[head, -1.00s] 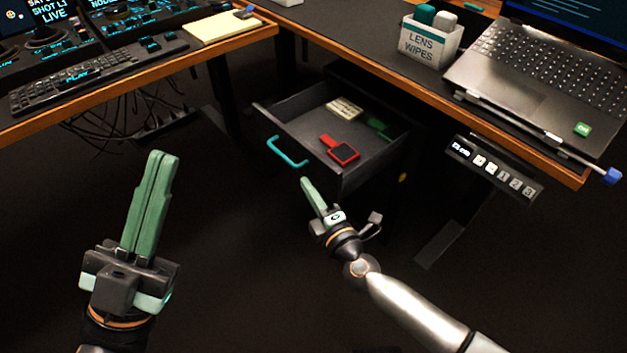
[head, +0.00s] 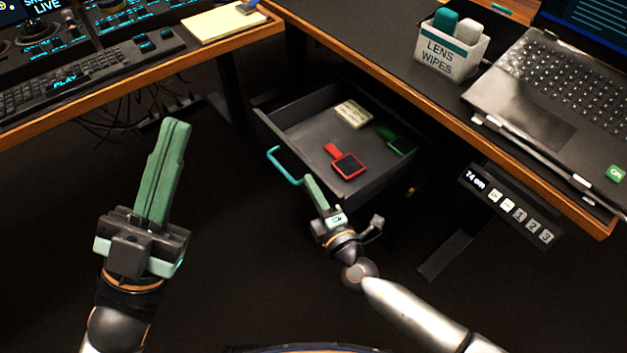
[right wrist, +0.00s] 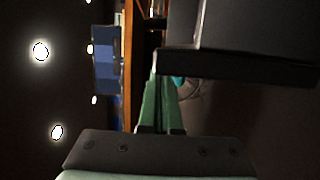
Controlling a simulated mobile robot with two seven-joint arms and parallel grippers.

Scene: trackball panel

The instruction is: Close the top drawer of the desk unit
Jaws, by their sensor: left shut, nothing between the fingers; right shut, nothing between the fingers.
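The open top drawer (head: 300,118) of the desk unit sticks out below the desk in the head view. It has a dark front with a teal handle (head: 284,167). Inside lie a red item (head: 348,165), a green item (head: 397,142) and a cream block (head: 353,113). My right gripper (head: 312,182) is shut and empty, its tips close to the drawer front, right of the handle; I cannot tell if they touch. The right wrist view shows its green fingers (right wrist: 159,85) beside a dark panel edge. My left gripper (head: 177,124) is shut and empty, left of the drawer.
The right desk above the drawer holds a laptop (head: 520,110) and a lens wipes box (head: 449,52). A button panel (head: 506,203) hangs under its edge. The left desk carries a keyboard (head: 60,85) and a yellow notepad (head: 215,22). Dark floor lies in front of the drawer.

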